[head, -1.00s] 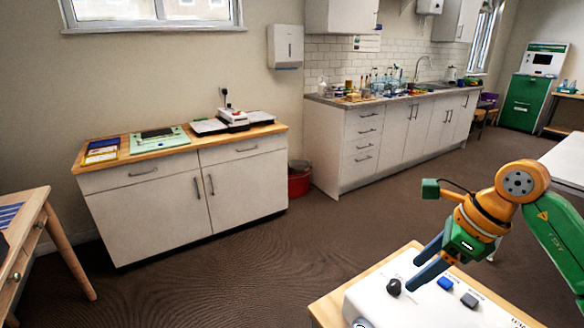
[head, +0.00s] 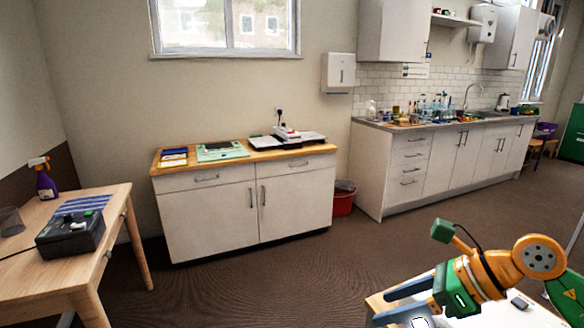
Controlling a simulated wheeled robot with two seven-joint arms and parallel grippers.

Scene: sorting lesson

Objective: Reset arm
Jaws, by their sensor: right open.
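My right gripper (head: 402,301) shows at the lower right, its two blue-grey fingers pointing left and apart, with nothing between them. Its green and orange wrist comes in from the right. It is in front of the white panel (head: 485,316) on a wooden-edged table, whose knob and most buttons are hidden or out of the picture. My left gripper is not in the picture.
A wooden table (head: 97,222) at the left bears a dark box (head: 70,236) and a purple spray bottle (head: 45,182). A white cabinet (head: 215,217) stands by the wall, with a red bin (head: 343,203) beside it. The floor (head: 245,285) between is clear.

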